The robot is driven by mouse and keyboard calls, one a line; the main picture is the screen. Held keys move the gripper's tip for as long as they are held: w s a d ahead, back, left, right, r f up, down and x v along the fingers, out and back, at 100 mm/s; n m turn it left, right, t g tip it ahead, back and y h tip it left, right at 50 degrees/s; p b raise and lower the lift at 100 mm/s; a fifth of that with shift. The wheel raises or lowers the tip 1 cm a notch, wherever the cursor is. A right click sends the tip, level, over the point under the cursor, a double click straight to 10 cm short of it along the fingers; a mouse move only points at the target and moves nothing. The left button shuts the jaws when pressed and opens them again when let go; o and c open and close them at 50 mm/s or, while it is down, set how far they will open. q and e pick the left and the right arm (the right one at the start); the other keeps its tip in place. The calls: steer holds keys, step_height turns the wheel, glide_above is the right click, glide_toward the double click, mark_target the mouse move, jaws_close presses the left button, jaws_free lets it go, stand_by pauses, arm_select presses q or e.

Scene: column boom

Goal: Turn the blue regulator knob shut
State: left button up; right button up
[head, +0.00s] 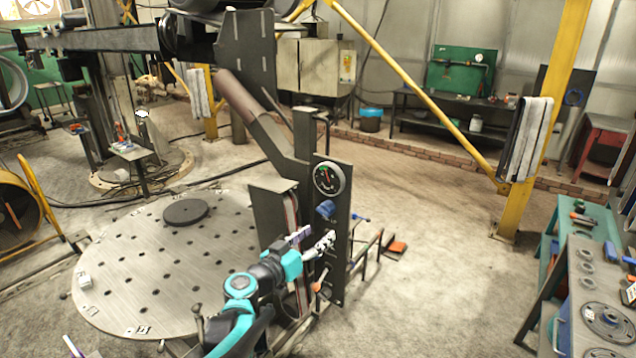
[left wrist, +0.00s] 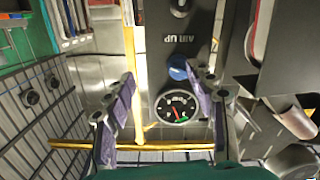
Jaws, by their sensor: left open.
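The blue regulator knob (head: 326,209) sits on the dark upright panel (head: 329,265), just below a round gauge (head: 328,178). My left gripper (head: 314,242) is in front of the panel, lower than the knob in the head view. Its fingers are spread apart with nothing held. In the left wrist view the blue knob (left wrist: 178,68) shows between the two fingers (left wrist: 161,80), close to the right-hand one. The gauge (left wrist: 176,107) shows nearby. I cannot tell whether a finger touches the knob. My right gripper is not in view.
A round perforated table (head: 150,262) stands left of the panel. An orange-tipped lever (head: 318,287) is low on the panel. A bench with tools (head: 590,290) stands at the right. The floor between panel and bench is mostly clear.

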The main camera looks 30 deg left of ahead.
mark_target(322, 213)
arm_select(q)
steer(key=shift+t+y, duration=0.3)
steer(key=shift+y, duration=0.1)
steer(key=shift+w+a+r+b, duration=0.1)
steer(key=shift+w+a+r, duration=0.3)
steer(key=shift+w, duration=0.95)
steer(key=shift+w+a+r+b, duration=0.15)
steer(key=shift+w+a, duration=0.3)
steer(key=shift+w, duration=0.85)
steer(key=shift+w+a+r+b, duration=0.1)
steer(key=shift+w+a+r, duration=0.3)
steer(key=shift+w, duration=0.95)
steer(key=shift+a+f, duration=0.1)
steer(key=c, duration=1.1)
